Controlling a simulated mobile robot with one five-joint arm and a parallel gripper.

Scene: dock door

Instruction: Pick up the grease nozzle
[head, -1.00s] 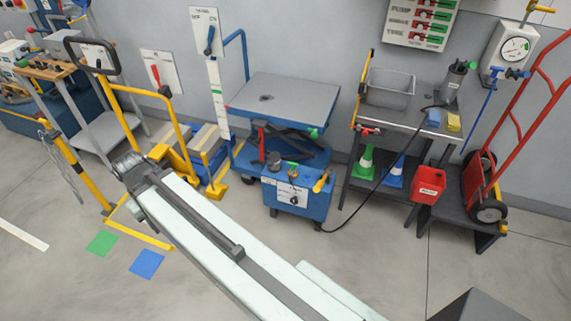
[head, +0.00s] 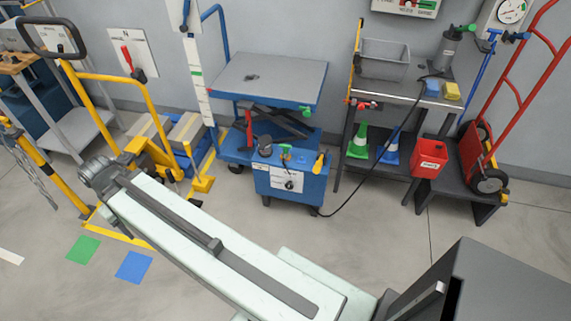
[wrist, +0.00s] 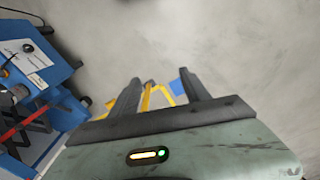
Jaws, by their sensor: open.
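I cannot make out the grease nozzle for certain. A dark canister (head: 447,50) with a green piece near its top stands on the shelf bench at the right in the head view. A black hose (head: 362,189) runs from the blue wheeled unit (head: 290,184) up to the bench top; its end there is too small to tell. My gripper (wrist: 159,78) is open and empty in the wrist view, above bare floor, with the blue machinery off to its left. In the head view my arm reaches to the left; the gripper's jaws do not show.
The bench (head: 397,92) also holds a grey bin (head: 384,63) and blue and yellow blocks. A red hand truck (head: 508,85) stands right, a lift table (head: 264,82) centre, a yellow-framed trolley left.

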